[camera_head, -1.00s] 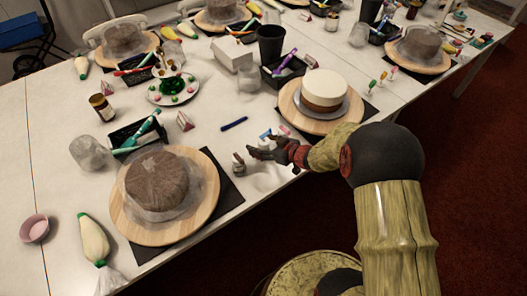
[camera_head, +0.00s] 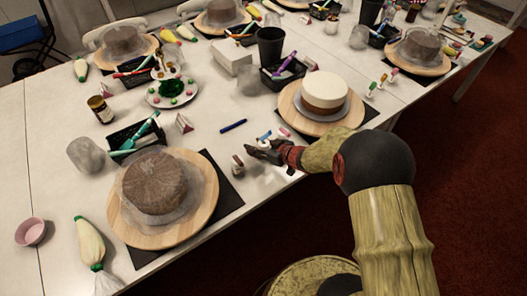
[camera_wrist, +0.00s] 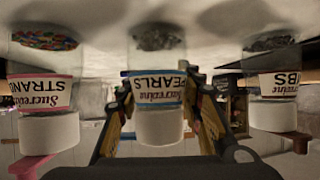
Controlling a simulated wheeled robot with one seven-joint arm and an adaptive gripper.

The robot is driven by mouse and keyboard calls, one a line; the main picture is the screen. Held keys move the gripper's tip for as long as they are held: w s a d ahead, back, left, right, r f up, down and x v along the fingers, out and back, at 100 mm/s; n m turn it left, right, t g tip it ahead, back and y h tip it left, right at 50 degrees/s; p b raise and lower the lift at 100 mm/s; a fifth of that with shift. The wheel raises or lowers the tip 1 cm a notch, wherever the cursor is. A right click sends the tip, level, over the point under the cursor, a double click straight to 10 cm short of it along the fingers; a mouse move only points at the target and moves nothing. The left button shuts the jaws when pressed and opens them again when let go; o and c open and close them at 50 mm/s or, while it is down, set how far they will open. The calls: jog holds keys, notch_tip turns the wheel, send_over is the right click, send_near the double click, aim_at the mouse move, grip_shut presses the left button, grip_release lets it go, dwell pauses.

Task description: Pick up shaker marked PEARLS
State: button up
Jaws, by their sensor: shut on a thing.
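The shaker marked PEARLS (camera_wrist: 155,88) has a blue-edged label, a white cap and dark contents. It appears upside down in the middle of the wrist view. My gripper (camera_wrist: 160,95) has one finger on each side of it and is shut on it. In the head view my gripper (camera_head: 254,149) is low at the table's front edge, and the blue-labelled shaker (camera_head: 265,137) shows partly behind its fingers. The shaker seems still at table height, but its base contact is unclear.
A pink-labelled shaker reading STRAND (camera_wrist: 45,95) and one ending in BS (camera_wrist: 275,85) flank it closely. A cake on a wooden turntable (camera_head: 287,104) stands to the right, and a wrapped cake on another turntable (camera_head: 125,220) to the left. A blue pen (camera_head: 233,125) lies behind.

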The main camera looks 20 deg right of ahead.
grip_shut()
dwell(0.3)
dwell(0.4)
